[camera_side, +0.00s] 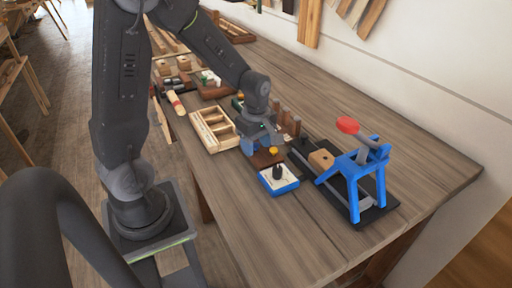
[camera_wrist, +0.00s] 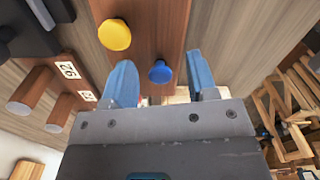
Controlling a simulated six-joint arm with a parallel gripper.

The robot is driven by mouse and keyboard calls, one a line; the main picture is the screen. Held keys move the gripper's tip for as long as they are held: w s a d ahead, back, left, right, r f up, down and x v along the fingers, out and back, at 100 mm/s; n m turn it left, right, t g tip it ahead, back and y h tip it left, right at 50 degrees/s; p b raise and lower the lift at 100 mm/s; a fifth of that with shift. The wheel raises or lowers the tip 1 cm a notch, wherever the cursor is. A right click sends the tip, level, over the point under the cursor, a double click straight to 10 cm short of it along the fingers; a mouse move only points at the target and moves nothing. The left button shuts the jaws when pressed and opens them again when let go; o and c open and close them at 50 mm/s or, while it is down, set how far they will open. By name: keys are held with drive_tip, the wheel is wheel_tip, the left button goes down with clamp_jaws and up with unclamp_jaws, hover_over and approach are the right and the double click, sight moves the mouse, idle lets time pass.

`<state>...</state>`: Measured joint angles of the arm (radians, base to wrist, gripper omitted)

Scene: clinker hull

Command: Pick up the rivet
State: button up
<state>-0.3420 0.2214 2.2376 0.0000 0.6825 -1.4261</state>
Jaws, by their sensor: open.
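A brown block (camera_wrist: 150,20) holds a yellow round-headed piece (camera_wrist: 114,35) and a blue round-headed piece (camera_wrist: 160,71); I cannot tell which is the rivet. In the wrist view the blue head shows between the two blue fingers of my gripper (camera_wrist: 160,62), and the yellow one is farther off to the upper left. My gripper is open, with a gap on each side of the blue head. In the side view my gripper (camera_side: 259,145) is low over the brown block (camera_side: 262,160), beside the yellow head (camera_side: 273,150). The blue head is hidden there.
A blue-edged tray (camera_side: 291,187) with a dark knob stands in front of the block. To the right are a wooden block (camera_side: 320,160) and a blue frame (camera_side: 364,165) with a red knob. A wooden compartment tray (camera_side: 204,136) is at left. The front-right table is clear.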

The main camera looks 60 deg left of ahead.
drive_tip(key=shift+c, duration=0.5)
clamp_jaws()
